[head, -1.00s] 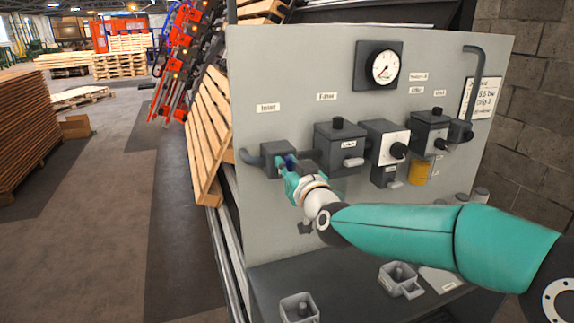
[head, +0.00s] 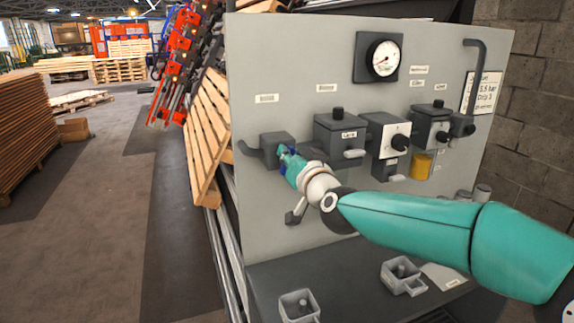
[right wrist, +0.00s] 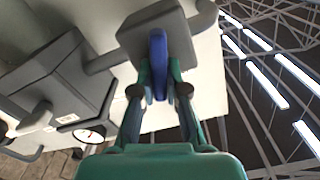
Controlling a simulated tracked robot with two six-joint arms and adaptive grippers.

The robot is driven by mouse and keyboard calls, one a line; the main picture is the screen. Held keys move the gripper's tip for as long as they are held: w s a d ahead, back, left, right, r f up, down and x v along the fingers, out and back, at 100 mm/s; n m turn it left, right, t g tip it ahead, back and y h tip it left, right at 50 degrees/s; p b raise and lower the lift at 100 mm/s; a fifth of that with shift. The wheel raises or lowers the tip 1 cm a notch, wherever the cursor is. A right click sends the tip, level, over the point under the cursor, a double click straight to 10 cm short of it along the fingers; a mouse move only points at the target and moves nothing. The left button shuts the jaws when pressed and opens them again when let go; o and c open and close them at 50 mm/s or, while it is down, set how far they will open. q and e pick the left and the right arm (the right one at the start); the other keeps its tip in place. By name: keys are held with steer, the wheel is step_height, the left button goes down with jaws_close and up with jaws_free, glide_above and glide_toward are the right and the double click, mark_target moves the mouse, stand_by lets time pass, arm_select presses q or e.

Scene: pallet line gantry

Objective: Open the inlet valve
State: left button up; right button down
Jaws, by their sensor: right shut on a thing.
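The inlet valve (head: 274,147) is a dark grey block on the left of the grey panel, below a small label plate. It also shows in the right wrist view (right wrist: 135,32), with pipe stubs on both sides. Its blue handle (right wrist: 158,62) stands between my right fingers. My right gripper (head: 287,153) is shut on this handle, touching it from both sides. In the head view the fingers and wrist hide most of the handle. I cannot tell its exact angle to the pipe. My left gripper is in neither view now.
The panel (head: 300,60) carries a pressure gauge (head: 383,57), a neighbouring grey unit (head: 340,136), a white-faced unit (head: 389,135) and a yellow-bottomed bowl (head: 421,166). Grey holders (head: 298,307) stand on the ledge below. Pallets (head: 207,140) lean at the left.

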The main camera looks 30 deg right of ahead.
steer(key=m+b, duration=0.1)
steer(key=m, duration=0.1)
steer(key=m+b, duration=0.1)
steer(key=shift+s+d+f+m+b, duration=0.1)
steer(key=shift+d+f+m+b, duration=0.2)
steer(key=shift+m, duration=0.1)
steer(key=shift+d+f+m+b, duration=0.1)
steer(key=shift+f+m+b, duration=0.1)
steer(key=shift+m+b, duration=1.05)
steer(key=shift+d+f+m+b, duration=0.1)
steer(key=shift+f+m+b, duration=0.25)
steer(key=shift+m, duration=1.75)
steer(key=shift+f+m+b, duration=0.1)
steer(key=shift+m+b, duration=0.85)
steer(key=shift+m, duration=0.7)
steer(key=c, duration=1.2)
jaws_free()
steer(key=shift+d, duration=0.1)
steer(key=shift+s+r, duration=0.1)
